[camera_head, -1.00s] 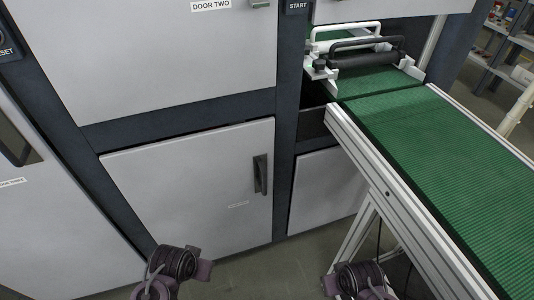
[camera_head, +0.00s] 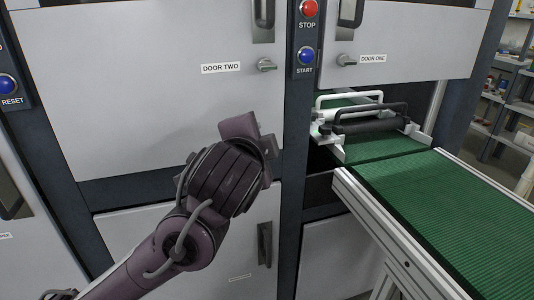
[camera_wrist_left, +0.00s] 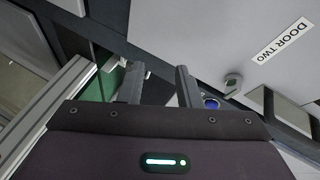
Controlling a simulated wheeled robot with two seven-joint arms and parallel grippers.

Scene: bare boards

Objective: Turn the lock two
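Lock two, a small grey metal knob (camera_head: 266,65), sits right of the DOOR TWO label (camera_head: 221,68) on a light grey door panel (camera_head: 130,95). In the left wrist view the lock (camera_wrist_left: 232,82) and the label (camera_wrist_left: 280,42) show at the upper right. My left gripper (camera_head: 250,135) is raised in front of the cabinet, below the lock in the picture and apart from it. In the left wrist view the two fingers (camera_wrist_left: 157,80) stand apart with nothing between them. The lock lies to the right of the fingers there. My right gripper is out of view.
A panel with a red STOP button (camera_head: 308,9) and a blue START button (camera_head: 305,55) stands right of the lock. DOOR ONE has a similar knob (camera_head: 346,61). A green conveyor (camera_head: 450,205) extends at the right. A blue RESET button (camera_head: 8,84) is at the left.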

